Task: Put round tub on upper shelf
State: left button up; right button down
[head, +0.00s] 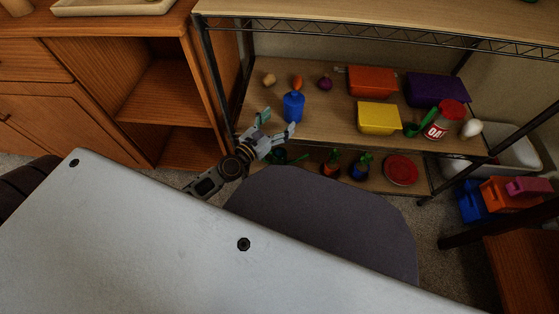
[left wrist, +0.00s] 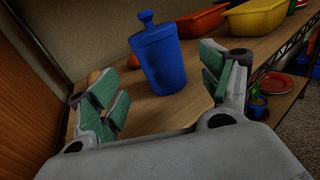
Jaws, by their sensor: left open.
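A round tub (head: 436,128) with a red lid and a label with the letters "OA" stands on the middle board of the wire rack, toward its right end. The upper shelf (head: 400,17) of the rack is a pale wooden board; its visible part is mostly bare. My left gripper (head: 276,126) is open and empty at the left front of the middle board, well left of the tub. A blue bottle (head: 293,107) stands just beyond its fingers; in the left wrist view the bottle (left wrist: 161,62) shows between the open fingers, with no clear contact. My right gripper is out of view.
Red (head: 371,81), purple (head: 437,89) and yellow (head: 378,117) bins share the middle board (head: 330,125) with small foods and a green scoop. Potted plants and a red plate (head: 401,169) are below. A wooden cabinet (head: 160,95) stands left.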

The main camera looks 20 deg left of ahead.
pick_arm(q)
jog(key=s+d+f+m+g+h, duration=0.4)
jog(key=s+d+f+m, duration=0.45)
jog(key=m, duration=1.05)
jog(key=s+f+m+g+y, duration=0.4)
jog(key=s+f+m, duration=0.5)
jog(key=m, duration=0.6)
jog(key=s+g, duration=0.1)
jog(key=g, duration=0.1)
jog(key=shift+s+g, duration=0.3)
jog(key=shift+g, duration=0.1)
